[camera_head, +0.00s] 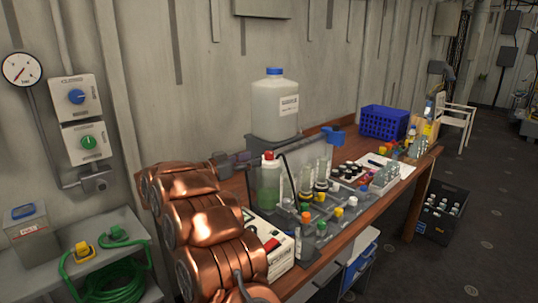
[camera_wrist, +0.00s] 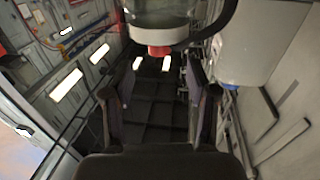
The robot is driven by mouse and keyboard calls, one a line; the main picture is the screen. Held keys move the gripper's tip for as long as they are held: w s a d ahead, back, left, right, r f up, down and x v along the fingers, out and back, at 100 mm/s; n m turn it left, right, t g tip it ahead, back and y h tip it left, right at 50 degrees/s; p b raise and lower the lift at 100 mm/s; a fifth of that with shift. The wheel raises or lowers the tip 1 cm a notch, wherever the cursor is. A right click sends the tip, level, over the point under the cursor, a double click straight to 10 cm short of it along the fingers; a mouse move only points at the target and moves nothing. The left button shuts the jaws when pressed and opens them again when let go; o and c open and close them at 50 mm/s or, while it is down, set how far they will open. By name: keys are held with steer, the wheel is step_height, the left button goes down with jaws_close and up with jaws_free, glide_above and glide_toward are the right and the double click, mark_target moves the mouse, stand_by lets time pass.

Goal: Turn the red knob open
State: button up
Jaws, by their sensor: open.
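I see no red knob on the wall in the head view. A blue knob (camera_head: 77,96) and a green knob (camera_head: 88,142) sit on two white boxes at the left. The clear red thing is the cap (camera_head: 268,155) of a bottle with green liquid (camera_head: 267,182) on the bench; a red cap (camera_wrist: 158,50) also shows in the wrist view, which looks upside down. My gripper (camera_head: 243,165) is beside that bottle, at its left. In the wrist view its fingers (camera_wrist: 159,105) are spread with nothing between them.
A wooden bench (camera_head: 388,217) holds several vials, tubes and a blue basket (camera_head: 384,122). A large jug (camera_head: 275,108) stands behind the bottle. A gauge (camera_head: 21,69) hangs at the left wall, above a shelf with a green hose (camera_head: 117,288). Floor at the right is mostly clear.

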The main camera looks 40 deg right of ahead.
mark_target(269, 152)
steer(key=shift+s+d+p, duration=0.25)
steer(key=shift+d+p, duration=0.05)
steer(key=shift+d, duration=0.95)
steer(key=shift+s+d+p, duration=0.2)
steer(key=shift+d+p, duration=0.15)
steer(key=shift+d, duration=0.9)
steer(key=shift+s+d+p, duration=0.25)
steer(key=shift+d+p, duration=0.05)
steer(key=shift+d, duration=0.95)
jaws_close()
